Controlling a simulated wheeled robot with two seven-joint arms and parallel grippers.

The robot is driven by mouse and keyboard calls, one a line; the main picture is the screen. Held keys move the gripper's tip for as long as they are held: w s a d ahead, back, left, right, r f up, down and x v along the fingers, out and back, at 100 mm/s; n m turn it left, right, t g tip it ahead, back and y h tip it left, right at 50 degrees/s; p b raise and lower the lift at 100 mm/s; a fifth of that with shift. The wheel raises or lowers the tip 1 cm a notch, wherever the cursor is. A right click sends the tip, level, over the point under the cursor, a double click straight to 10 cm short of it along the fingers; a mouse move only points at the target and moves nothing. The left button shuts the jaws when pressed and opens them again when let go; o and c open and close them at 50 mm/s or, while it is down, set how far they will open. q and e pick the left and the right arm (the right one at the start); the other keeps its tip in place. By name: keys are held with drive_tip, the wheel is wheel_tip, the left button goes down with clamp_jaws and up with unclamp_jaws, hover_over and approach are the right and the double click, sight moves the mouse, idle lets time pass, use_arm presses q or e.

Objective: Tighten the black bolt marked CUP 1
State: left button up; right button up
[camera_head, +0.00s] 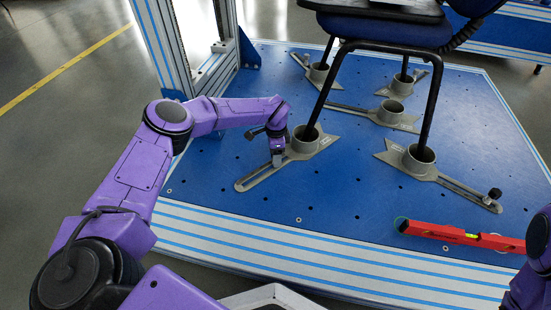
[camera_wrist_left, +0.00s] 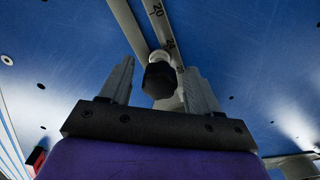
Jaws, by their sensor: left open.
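A black bolt (camera_wrist_left: 159,78) with a round knob head shows in the left wrist view, standing on a slotted metal arm with a number scale. My left gripper (camera_wrist_left: 162,85) is open, with one finger on each side of the bolt; I cannot tell whether they touch it. In the head view my left gripper (camera_head: 277,158) is over the slotted arm of the front left cup (camera_head: 305,139), and it hides the bolt there. The CUP 1 marking is not readable. My right gripper is not in view; only part of my right arm shows at the right edge.
Another black bolt (camera_head: 494,194) stands on the front right cup's arm. A red spirit level (camera_head: 460,235) lies near the platform's front right. A chair (camera_head: 385,30) stands with its legs in the cups on the blue platform (camera_head: 340,190). A metal frame post (camera_head: 160,45) rises at the back left.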

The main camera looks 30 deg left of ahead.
use_arm(q)
clamp_jaws()
drive_tip(key=m, duration=0.4)
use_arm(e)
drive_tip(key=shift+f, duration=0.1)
use_arm(q)
unclamp_jaws()
